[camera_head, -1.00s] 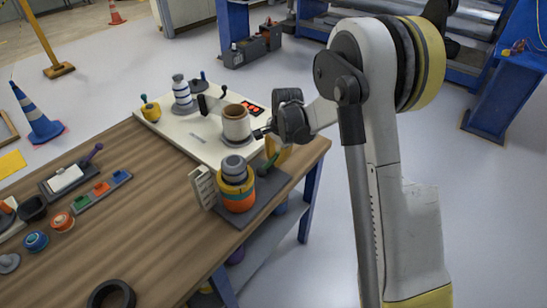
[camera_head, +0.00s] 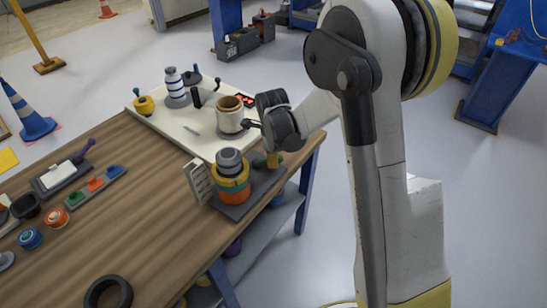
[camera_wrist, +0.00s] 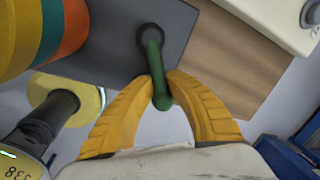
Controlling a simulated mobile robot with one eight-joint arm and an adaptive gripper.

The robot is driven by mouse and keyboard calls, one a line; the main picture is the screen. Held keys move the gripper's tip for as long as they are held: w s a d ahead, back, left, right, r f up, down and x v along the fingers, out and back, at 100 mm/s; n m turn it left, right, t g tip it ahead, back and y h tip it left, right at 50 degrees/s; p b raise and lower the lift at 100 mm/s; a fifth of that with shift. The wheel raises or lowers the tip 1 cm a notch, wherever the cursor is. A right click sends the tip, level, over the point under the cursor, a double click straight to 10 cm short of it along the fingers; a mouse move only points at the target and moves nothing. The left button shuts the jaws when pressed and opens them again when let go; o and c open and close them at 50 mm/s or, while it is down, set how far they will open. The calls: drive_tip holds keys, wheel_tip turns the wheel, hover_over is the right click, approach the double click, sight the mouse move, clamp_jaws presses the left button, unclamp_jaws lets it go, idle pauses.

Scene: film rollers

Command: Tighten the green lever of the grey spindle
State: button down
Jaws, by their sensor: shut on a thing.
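The green lever (camera_wrist: 154,68) sits on a dark round pivot on the grey base plate (camera_wrist: 110,32) in the wrist view. My gripper (camera_wrist: 166,85) has its two yellow fingers closed on either side of the lever's free end, which shows between the tips. In the head view, the grey spindle (camera_head: 229,158) stands upright at the table's right edge with yellow, teal and orange bands around it. These bands (camera_wrist: 35,30) also fill the wrist view's upper left. My gripper is at the spindle's right side in the head view, where the lever is mostly hidden.
A white board (camera_head: 185,128) behind the spindle carries a brown-topped roll (camera_head: 229,115), a striped bottle-like spindle (camera_head: 175,85) and a yellow pot (camera_head: 144,105). A pale slotted block (camera_head: 197,181) stands just left of the spindle. A black ring (camera_head: 108,291) lies at the front; the wooden tabletop between is clear.

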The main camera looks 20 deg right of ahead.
drive_tip(key=shift+s+m, duration=0.25)
drive_tip(key=shift+m, duration=0.25)
drive_tip(key=c, duration=1.2)
unclamp_jaws()
drive_tip(key=shift+s, duration=0.1)
drive_tip(key=r, duration=0.4)
drive_tip(key=s+r, duration=0.1)
drive_tip(key=r, duration=0.3)
drive_tip(key=s+a+r, duration=0.1)
drive_tip(key=r, duration=0.3)
